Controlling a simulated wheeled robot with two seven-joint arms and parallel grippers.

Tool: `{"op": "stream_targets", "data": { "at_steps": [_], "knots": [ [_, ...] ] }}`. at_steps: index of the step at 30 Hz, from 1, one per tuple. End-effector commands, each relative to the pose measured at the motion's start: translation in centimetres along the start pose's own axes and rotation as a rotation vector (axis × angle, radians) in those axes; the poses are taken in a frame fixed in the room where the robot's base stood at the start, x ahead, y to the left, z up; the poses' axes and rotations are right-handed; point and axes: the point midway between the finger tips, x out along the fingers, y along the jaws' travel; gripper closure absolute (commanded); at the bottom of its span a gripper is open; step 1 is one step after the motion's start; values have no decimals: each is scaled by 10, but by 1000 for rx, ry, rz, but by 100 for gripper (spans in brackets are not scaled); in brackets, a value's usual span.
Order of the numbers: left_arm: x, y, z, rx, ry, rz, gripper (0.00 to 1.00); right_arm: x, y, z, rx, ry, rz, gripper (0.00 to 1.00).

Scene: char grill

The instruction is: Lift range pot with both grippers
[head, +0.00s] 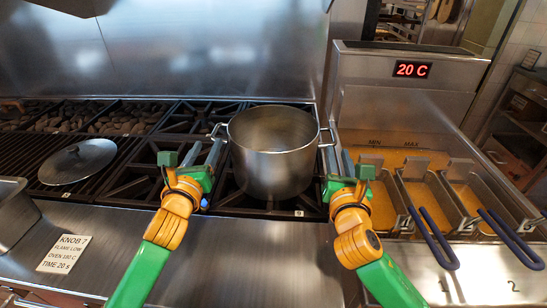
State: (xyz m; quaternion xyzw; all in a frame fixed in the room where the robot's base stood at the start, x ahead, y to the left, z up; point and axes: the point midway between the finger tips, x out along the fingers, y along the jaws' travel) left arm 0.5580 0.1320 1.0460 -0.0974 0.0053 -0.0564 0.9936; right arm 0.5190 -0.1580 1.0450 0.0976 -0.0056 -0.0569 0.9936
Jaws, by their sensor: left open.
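The range pot (273,155) is a tall steel pot standing upright on the range's black burner grates. It has a side handle at its left (217,132) and another at its right (328,138). My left gripper (203,148) is open just left of the pot, its fingers pointing toward the left handle. My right gripper (338,155) is at the pot's right side, fingers apart, tips close to the right handle. I cannot tell whether either gripper touches a handle. The pot's far lower side is hidden.
A round lid (78,162) lies on the grill at left. A steel pan (14,212) sits at the left edge. A fryer (408,110) with several baskets and blue handles (432,238) stands close at right. The steel front ledge (230,262) is mostly clear, with a label card (64,253).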

Motion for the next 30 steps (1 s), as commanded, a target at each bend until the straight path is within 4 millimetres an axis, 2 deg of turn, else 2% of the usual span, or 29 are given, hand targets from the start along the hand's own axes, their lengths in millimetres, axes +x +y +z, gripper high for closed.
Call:
{"op": "stream_targets", "data": {
  "at_steps": [6,13,18,27,30],
  "knots": [
    [26,0,0,-2,0,0,50,44,0,0,1,0,-2,70],
    [48,0,0,-2,0,0,50,82,0,1,2,-1,-2,70],
    [56,0,0,-1,0,-1,50,95,0,1,2,-1,0,70],
    [57,0,0,-1,0,-1,50,97,0,0,1,-1,1,70],
    [57,0,0,-1,0,-1,77,97,0,0,1,-1,0,97]
  ]
}}
